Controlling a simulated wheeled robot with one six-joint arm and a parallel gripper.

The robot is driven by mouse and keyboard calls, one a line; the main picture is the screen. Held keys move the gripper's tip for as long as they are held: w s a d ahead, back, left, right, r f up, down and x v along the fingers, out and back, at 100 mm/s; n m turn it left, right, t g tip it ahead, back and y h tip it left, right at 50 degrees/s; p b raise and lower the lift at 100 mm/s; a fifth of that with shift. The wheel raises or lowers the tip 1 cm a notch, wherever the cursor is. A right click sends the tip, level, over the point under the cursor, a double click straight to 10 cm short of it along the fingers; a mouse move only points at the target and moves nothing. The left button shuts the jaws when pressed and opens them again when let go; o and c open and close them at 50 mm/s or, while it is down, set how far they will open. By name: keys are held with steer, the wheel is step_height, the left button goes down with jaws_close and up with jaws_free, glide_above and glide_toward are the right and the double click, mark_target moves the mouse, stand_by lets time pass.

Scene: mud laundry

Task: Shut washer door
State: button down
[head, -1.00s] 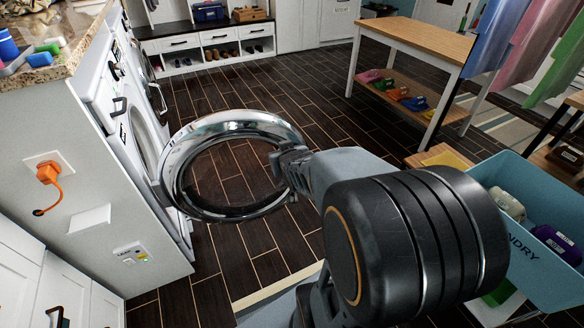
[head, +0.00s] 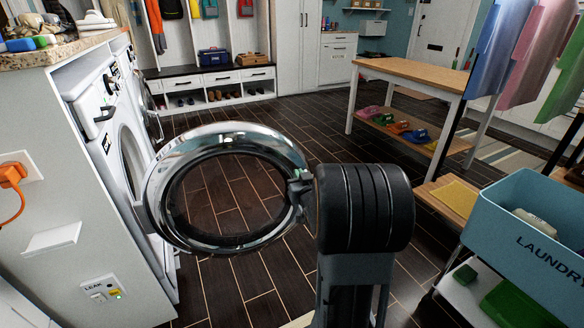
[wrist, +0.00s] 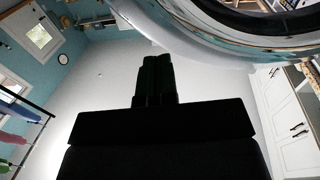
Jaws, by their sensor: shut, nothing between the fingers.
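The washer door (head: 270,147) is a round chrome ring with dark glass. It stands wide open, swung out from the front of the white washer (head: 135,165) on the left. My gripper (head: 300,187) is at the door's right, free edge, at the ring's outer side. In the wrist view my gripper (wrist: 157,62) shows as a dark shape with its fingers together, and the chrome ring (wrist: 200,40) passes close beyond and above them. It holds nothing. I cannot tell if the fingers touch the ring. My arm hides part of the floor behind it.
A blue laundry bin (head: 520,235) stands at the right on a white cart. A wooden table (head: 420,75) with slippers on its lower shelf is behind. A second machine's open door (head: 150,110) shows farther back. Dark floor (head: 235,285) is clear around the door.

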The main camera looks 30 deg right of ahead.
mark_target(290, 160)
steer(key=b+x, duration=0.1)
steer(key=x, duration=0.6)
steer(key=shift+w+b, duration=0.25)
steer(key=shift+b, duration=0.05)
steer(key=shift+w, duration=0.1)
